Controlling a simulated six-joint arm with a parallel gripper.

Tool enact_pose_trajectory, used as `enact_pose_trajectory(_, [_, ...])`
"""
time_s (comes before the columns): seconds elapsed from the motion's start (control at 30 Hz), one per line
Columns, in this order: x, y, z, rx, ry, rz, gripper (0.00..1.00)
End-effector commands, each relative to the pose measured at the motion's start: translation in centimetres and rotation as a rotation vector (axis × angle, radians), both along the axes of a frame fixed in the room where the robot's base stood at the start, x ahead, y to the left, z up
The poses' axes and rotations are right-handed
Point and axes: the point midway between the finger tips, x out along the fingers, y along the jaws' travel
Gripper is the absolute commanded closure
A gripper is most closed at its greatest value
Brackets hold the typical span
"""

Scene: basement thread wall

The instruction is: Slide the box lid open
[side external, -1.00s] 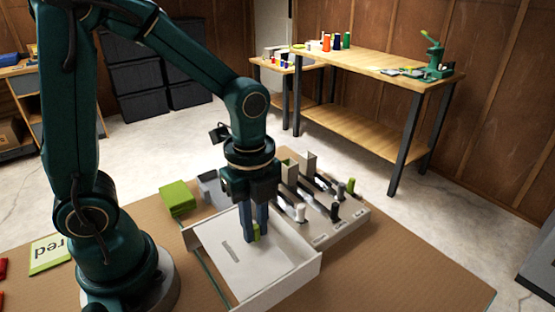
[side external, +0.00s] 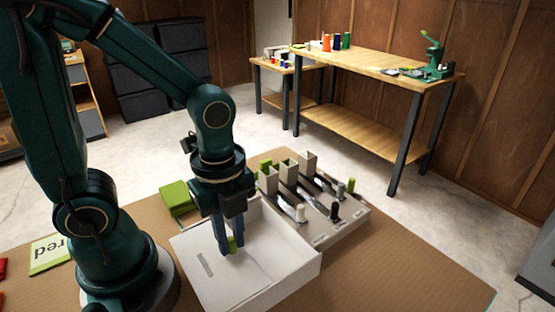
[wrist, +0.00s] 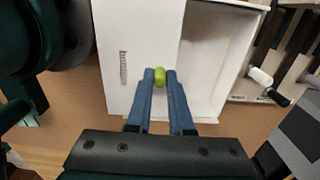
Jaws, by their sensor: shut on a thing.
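The white box (side external: 292,282) stands on the brown work surface, and its right part is open, showing an empty-looking interior. Its white lid (side external: 196,252) covers the left part and carries a small grey label. In the wrist view the lid (wrist: 140,30) lies left of the open part of the box (wrist: 222,60). My gripper (side external: 231,250) points down with its blue fingers shut on the green knob (side external: 232,242) near the lid's right edge. The knob also shows between the fingertips in the wrist view (wrist: 160,77). The fingers hide part of the lid edge.
A grey rack (side external: 345,222) with levers and upright holders stands right behind the box. A green block (side external: 178,197) lies behind the box at the left. The work surface right of the box is clear.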

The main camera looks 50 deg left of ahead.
Motion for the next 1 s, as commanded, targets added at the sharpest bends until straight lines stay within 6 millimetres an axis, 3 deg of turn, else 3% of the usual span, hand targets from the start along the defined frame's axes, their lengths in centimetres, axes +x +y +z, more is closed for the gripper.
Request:
enact_pose_trajectory(0.1, [-0.2,0.0,0.0,0.0,0.008,0.0,1.0])
enact_pose_trajectory(0.13, [-0.2,0.0,0.0,0.0,0.009,0.0,0.73])
enact_pose_trajectory(0.2, [-0.2,0.0,0.0,0.0,0.009,0.0,0.5])
enact_pose_trajectory(0.57, [-0.1,0.0,0.3,0.0,0.004,0.0,0.5])
enact_pose_trajectory(1.0, [0.0,0.0,5.1,0.0,0.001,0.0,0.5])
